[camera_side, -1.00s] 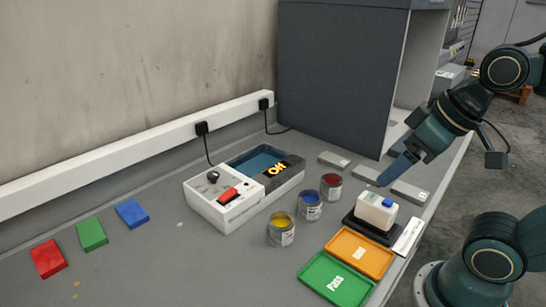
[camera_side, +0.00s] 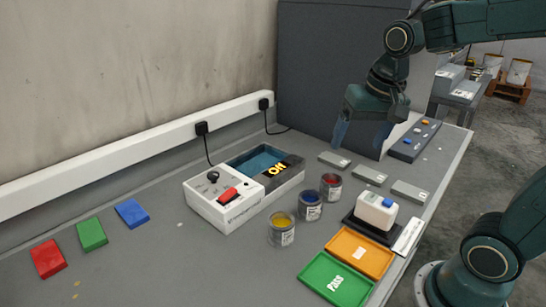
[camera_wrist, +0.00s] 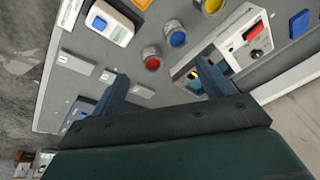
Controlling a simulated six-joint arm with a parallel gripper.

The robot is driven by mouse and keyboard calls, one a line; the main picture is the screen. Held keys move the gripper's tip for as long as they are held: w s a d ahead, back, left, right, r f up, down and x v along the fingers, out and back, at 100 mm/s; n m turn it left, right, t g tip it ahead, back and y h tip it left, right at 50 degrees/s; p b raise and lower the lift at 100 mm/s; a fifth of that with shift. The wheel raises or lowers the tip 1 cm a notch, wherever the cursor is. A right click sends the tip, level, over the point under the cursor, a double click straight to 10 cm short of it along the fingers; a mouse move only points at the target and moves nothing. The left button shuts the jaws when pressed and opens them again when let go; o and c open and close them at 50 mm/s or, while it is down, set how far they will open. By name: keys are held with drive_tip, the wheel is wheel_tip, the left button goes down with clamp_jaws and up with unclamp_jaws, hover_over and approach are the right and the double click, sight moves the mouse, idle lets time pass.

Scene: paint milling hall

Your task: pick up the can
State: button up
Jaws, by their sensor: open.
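Three small open metal cans stand upright on the grey bench: a yellow-paint can (camera_side: 281,232), a blue-paint can (camera_side: 310,207) and a red-paint can (camera_side: 331,189). The wrist view also shows the red can (camera_wrist: 152,61), the blue can (camera_wrist: 176,38) and the yellow can (camera_wrist: 212,7). The red can stands nearest my gripper. My gripper (camera_side: 358,150) is open and empty, pointing down above the bench beyond the cans, apart from them. In the wrist view its fingers (camera_wrist: 162,72) are spread wide.
A white machine (camera_side: 223,203) with a blue basin stands left of the cans. A white bottle (camera_side: 372,213) sits on a black base to their right, near orange (camera_side: 378,264) and green (camera_side: 350,293) trays. Grey blocks (camera_side: 370,175) and a button panel (camera_side: 408,147) lie farther back.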

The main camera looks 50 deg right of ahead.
drive_tip(key=w+d+f+m+g, duration=0.2)
drive_tip(key=w+d+f+m, duration=0.1)
drive_tip(key=w+d+m, duration=0.15)
drive_tip(key=m+g, duration=0.1)
drive_tip(key=m, duration=0.2)
approach(331, 187)
drive_tip(key=d, duration=0.1)
drive_tip(key=w+r, duration=0.1)
drive_tip(key=d, duration=0.1)
drive_tip(key=shift+w+d+r, duration=0.25)
drive_tip(key=shift+d+r, duration=0.05)
drive_tip(key=shift+d, duration=0.05)
drive_tip(key=shift+f, duration=4.3)
drive_tip(key=shift+f, duration=0.1)
drive_tip(key=shift+s+f, duration=0.1)
drive_tip(key=shift+f, duration=2.4)
drive_tip(key=shift+c, duration=0.2)
drive_tip(key=c, duration=1.1)
